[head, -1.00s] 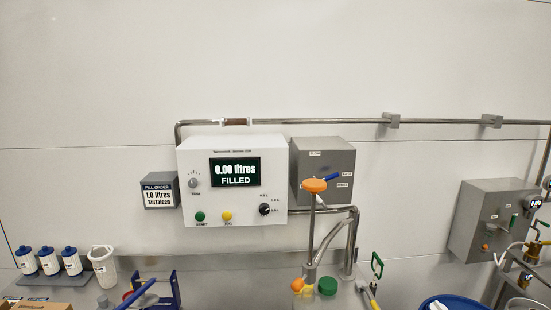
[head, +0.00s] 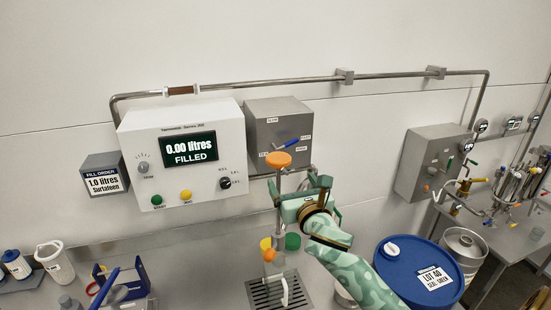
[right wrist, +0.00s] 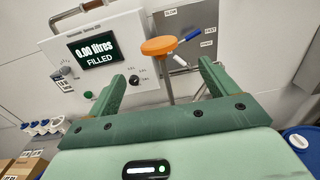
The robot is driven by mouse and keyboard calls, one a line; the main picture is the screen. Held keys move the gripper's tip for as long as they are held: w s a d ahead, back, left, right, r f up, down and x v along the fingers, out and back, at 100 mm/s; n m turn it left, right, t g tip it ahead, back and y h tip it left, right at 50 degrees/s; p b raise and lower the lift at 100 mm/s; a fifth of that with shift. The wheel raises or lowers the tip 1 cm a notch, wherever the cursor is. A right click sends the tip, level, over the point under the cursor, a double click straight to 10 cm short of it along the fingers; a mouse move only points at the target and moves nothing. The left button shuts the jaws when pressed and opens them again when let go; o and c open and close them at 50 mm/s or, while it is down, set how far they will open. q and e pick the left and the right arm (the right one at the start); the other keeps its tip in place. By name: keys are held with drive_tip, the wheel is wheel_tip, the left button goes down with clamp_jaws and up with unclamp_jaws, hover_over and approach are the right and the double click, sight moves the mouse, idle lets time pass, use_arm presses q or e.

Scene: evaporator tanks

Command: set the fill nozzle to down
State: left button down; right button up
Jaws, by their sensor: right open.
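The fill nozzle shows as an upright metal rod with an orange knob (head: 279,160) on top, in front of the grey box. Its lower end is over a drip grate (head: 280,291). In the right wrist view the orange knob (right wrist: 160,46) is beyond my fingers, and the rod runs down between them in the picture. My right gripper (head: 298,187) is open, with its green fingers close to the rod below the knob; I see no grip on it. Its fingers also show in the right wrist view (right wrist: 160,80). My left gripper is not in view.
A white panel (head: 148,130) reads 0.00 litres FILLED. The grey box (head: 265,108) behind carries a blue-handled lever (head: 290,142). A blue rack (head: 133,280) stands at lower left.

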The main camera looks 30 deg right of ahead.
sight(282, 166)
drive_tip(key=x, duration=0.9)
drive_tip(key=shift+w, duration=0.1)
drive_tip(key=x, duration=0.4)
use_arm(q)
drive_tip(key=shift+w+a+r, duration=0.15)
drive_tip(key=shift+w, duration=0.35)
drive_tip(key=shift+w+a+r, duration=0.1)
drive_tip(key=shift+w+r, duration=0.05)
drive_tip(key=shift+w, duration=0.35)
